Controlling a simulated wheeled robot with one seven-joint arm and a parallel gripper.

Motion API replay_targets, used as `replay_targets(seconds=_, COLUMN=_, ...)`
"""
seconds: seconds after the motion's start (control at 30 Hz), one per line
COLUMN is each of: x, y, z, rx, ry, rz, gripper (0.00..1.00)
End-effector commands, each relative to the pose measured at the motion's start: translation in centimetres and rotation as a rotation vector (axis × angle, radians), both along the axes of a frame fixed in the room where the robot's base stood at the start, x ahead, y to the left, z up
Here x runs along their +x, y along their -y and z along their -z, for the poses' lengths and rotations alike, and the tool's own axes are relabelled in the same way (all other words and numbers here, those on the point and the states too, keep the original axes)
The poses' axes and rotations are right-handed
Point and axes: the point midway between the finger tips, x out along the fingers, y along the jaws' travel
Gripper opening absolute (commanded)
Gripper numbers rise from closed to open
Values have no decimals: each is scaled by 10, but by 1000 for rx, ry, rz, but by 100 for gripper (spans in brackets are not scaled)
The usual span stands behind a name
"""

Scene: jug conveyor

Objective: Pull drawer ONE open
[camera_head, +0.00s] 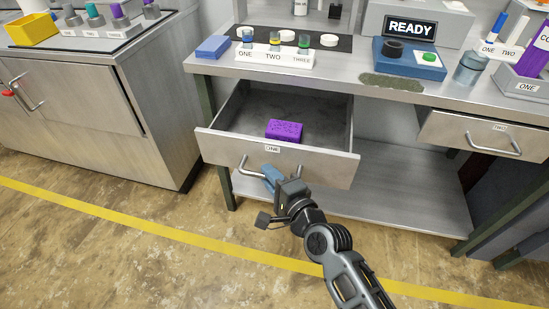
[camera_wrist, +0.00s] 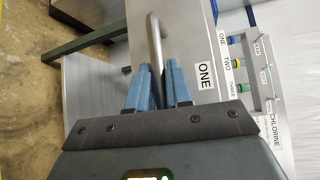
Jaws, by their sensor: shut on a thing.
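Drawer ONE (camera_head: 220,146) stands pulled out from under the metal bench, its inside showing from above. Its front carries a ONE label, which also shows in the wrist view (camera_wrist: 205,76). A purple sponge (camera_head: 285,130) lies inside the drawer near the front. My gripper (camera_head: 270,175) is at the drawer's bar handle (camera_head: 250,168). In the wrist view its blue fingers (camera_wrist: 161,85) are on both sides of the handle (camera_wrist: 154,42) and shut on it. The gripper hides part of the handle in the head view.
Drawer TWO (camera_head: 470,135) is at the right under the same bench (camera_head: 350,75) and looks shut. A blue sponge (camera_head: 213,47), a labelled holder (camera_head: 275,57) and a READY sign (camera_head: 410,27) stand on the bench. A steel cabinet (camera_head: 130,140) is at left. The floor in front is clear.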

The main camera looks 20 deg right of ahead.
Motion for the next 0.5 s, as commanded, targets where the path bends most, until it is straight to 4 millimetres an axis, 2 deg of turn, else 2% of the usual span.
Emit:
replay_targets(seconds=0.2, x=-20, y=-14, z=0, rx=-1, ry=-4, rz=-1, gripper=0)
replay_targets(seconds=0.5, x=-25, y=-18, z=1, rx=0, ry=-1, rz=1, gripper=0)
